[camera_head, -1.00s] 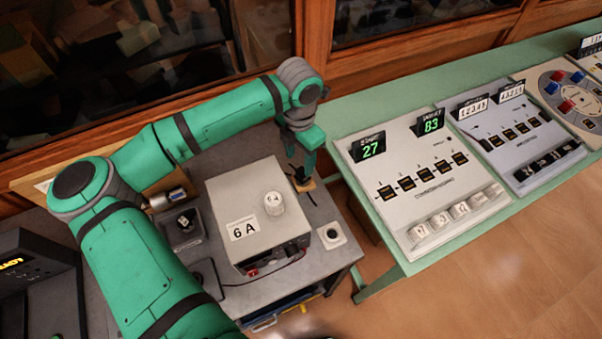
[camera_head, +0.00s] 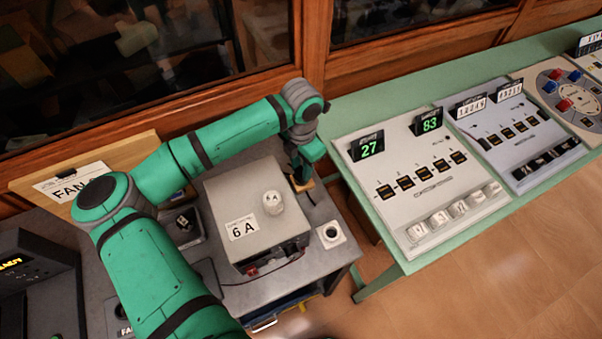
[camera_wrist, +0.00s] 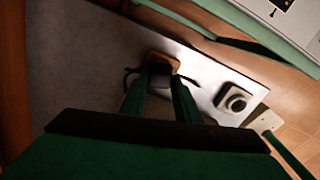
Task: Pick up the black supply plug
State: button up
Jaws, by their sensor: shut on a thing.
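My gripper (camera_head: 301,180) points down at the bench just right of the grey box marked 6 A, near the back edge. In the wrist view its two green fingers (camera_wrist: 160,82) are close together, shut on a small dark thing (camera_wrist: 161,69), which I take to be the black supply plug. The fingers hide most of the plug. It is at a small tan block or holder (camera_wrist: 164,57) on the bench; I cannot tell whether it is lifted clear. A dark cord shows beside the fingers.
The grey box (camera_head: 226,194) stands left of my gripper. A white socket block (camera_head: 331,235) with a round dark hole lies nearer the bench's front right; it also shows in the wrist view (camera_wrist: 226,97). A green table (camera_head: 385,275) with control panels stands right, across a gap.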

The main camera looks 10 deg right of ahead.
jog(key=shift+r, duration=0.75)
jog(key=s+a+r, duration=0.1)
jog(key=s+r, duration=1)
jog(key=s, duration=0.3)
jog(key=shift+r, duration=0.25)
